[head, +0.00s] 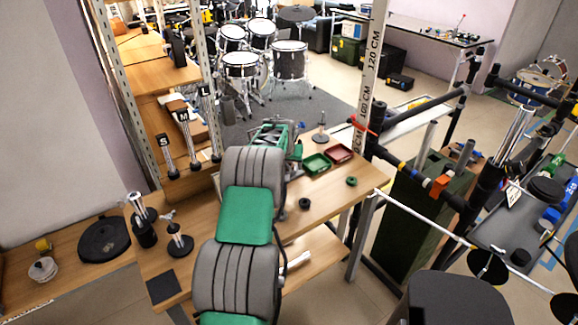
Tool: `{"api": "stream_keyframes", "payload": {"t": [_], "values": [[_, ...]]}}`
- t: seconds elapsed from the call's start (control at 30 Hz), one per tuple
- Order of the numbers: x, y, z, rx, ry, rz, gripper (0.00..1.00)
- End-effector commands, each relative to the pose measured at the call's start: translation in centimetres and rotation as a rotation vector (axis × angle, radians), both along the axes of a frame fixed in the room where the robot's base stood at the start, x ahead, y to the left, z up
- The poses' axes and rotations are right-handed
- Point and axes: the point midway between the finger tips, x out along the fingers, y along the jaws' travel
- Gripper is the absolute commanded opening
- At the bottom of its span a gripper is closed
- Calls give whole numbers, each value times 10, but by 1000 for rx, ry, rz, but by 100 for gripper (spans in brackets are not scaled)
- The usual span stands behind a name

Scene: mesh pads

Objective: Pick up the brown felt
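No plainly brown felt stands out. A small dark ring (305,203) lies flat on the wooden table right of my arm; its colour is too dark to tell brown from black. A small green ring (351,181) lies further right, near the table's right edge. My green and grey arm reaches up over the table. What looks like my gripper (273,134) is at its far end, beyond the dark ring and apart from it. The grey arm link partly hides it, and its fingers cannot be made out.
A green tray (317,164) and a red tray (339,153) sit at the table's back right. A small stand (320,134) is behind them. A dark square pad (162,287) and stands are at the left. An upright post (368,80) rises beyond the table's right side.

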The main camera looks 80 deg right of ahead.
Motion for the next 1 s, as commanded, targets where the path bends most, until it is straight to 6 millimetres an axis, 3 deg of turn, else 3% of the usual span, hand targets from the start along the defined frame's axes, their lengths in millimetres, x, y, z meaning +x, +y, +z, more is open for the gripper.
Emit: {"api": "stream_keyframes", "payload": {"t": [0.2,0.9,1.0], "values": [[0,-1,0,-2,0,0,61],[0,-1,1,-2,0,0,4],[0,-1,1,-2,0,0,0]]}}
